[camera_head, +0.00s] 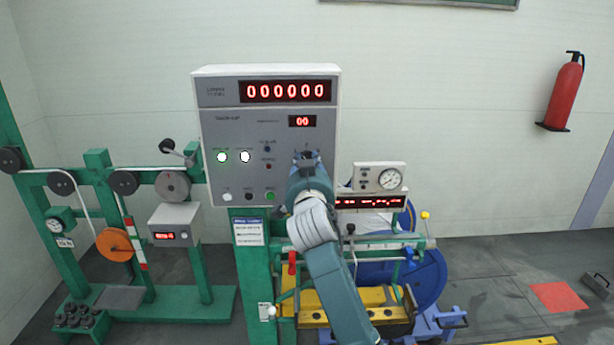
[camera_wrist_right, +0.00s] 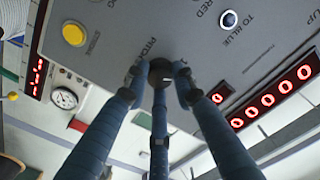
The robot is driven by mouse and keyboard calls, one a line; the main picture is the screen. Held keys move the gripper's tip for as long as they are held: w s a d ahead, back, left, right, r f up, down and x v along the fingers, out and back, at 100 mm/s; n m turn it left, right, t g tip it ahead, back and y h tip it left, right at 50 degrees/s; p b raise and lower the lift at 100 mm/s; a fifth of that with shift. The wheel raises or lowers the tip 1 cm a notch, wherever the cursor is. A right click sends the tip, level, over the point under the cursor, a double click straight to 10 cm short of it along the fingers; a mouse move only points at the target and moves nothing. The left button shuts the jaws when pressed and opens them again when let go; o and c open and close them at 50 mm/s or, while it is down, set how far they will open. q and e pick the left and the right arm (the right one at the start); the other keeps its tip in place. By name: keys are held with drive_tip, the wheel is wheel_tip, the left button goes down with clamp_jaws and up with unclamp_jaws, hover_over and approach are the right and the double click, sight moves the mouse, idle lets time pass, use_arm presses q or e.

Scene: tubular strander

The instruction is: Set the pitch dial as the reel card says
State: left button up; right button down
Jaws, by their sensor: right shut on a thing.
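The pitch dial (camera_wrist_right: 161,68) is a small dark knob on the grey panel in the right wrist view, with partly covered lettering that reads like "PITCH" beside it. The fingers of my right gripper (camera_wrist_right: 160,82) are closed around the knob. In the head view my right gripper (camera_head: 307,158) is at the lower right of the control panel (camera_head: 222,115) and hides the dial. The dial's setting cannot be read. A card with a blue header (camera_head: 248,232) hangs below the panel; its text is too small to read, and I cannot tell if it is the reel card. My left gripper is not in view.
The panel's large red display (camera_head: 287,91) reads 000000, and a smaller one (camera_head: 302,121) reads 00. A yellow button (camera_wrist_right: 74,33) and a lit white round button (camera_wrist_right: 229,19) flank the dial. A gauge box (camera_head: 380,178) stands right of my arm.

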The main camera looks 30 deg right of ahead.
sight(306, 121)
drive_tip(key=shift+f+m+b, duration=0.15)
drive_tip(key=shift+m+b, duration=1.45)
drive_tip(key=shift+m, duration=1.7)
drive_tip(key=c, duration=1.4)
unclamp_jaws()
drive_tip(key=shift+c, duration=0.2)
drive_tip(key=shift+r, duration=0.2)
wheel_tip(306, 121, up, 10)
drive_tip(key=shift+f, duration=0.2)
